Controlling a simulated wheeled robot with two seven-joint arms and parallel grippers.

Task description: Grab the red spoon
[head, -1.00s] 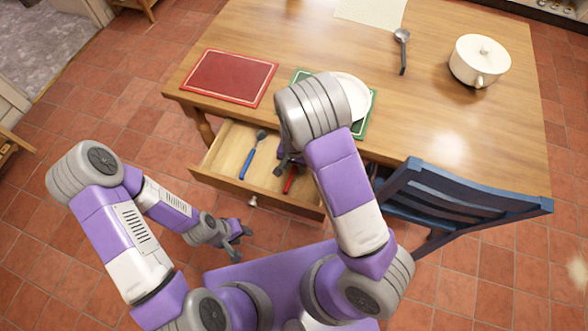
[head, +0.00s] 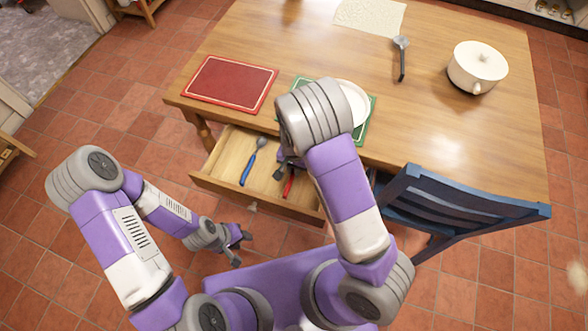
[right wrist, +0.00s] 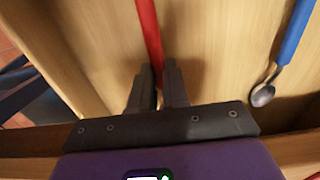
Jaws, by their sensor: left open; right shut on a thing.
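The red spoon lies in the open drawer (head: 225,156) of the wooden table; its red handle (head: 289,184) shows in the head view, the rest hidden by my right arm. In the right wrist view the red handle (right wrist: 149,35) runs down between the fingers of my right gripper (right wrist: 158,88), which is shut on it. In the head view my right gripper (head: 281,170) is at the drawer's right part, mostly hidden under the arm. My left gripper (head: 238,245) is open and empty, in front of the drawer and apart from it.
A blue-handled spoon (head: 248,169) lies left of the red one in the drawer. On the table are a red placemat (head: 230,83), a white plate (head: 352,100) on a green mat, a ladle (head: 402,60) and a white pot (head: 477,67). A blue chair (head: 450,205) stands right of the drawer.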

